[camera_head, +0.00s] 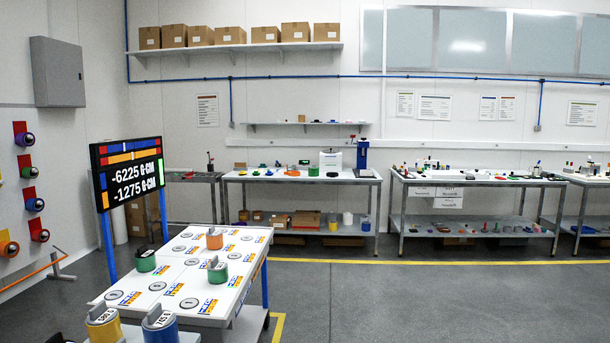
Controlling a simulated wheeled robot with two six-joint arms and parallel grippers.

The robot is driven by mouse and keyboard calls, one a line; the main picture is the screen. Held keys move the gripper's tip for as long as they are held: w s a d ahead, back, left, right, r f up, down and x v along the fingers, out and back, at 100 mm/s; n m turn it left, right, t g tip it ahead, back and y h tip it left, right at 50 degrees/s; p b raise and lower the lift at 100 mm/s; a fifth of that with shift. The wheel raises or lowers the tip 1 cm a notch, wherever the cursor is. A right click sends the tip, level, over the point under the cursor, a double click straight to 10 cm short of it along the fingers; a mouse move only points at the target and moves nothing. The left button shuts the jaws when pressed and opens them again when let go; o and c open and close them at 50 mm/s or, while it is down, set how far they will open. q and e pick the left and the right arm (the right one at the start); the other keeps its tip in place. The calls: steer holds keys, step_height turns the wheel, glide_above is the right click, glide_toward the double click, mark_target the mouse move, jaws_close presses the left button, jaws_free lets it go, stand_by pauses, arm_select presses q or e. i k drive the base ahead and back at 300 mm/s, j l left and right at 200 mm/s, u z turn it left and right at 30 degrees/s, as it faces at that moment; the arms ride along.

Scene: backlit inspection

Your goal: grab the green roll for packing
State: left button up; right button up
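Several green things could be the green roll. A small green roll-like piece (313,171) lies on the far back workbench beside an orange one. A green roll-shaped piece (26,172) is mounted on the left wall, among others of different colours. I cannot tell which one the task names. Neither of my grippers is in view.
Yellow (104,332) and blue (160,334) cylinders are at the bottom edge. Workbenches (300,177) line the back wall. The grey floor (400,300) at centre and right is clear.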

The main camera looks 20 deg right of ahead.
mark_target(313, 172)
steer(key=i+l+z, duration=0.55)
steer(key=i, duration=0.3)
steer(key=i+l+z, duration=0.25)
steer(key=i, duration=0.6)
steer(key=i+j+z, duration=0.1)
steer(key=i+z, duration=0.15)
steer(key=i, duration=4)
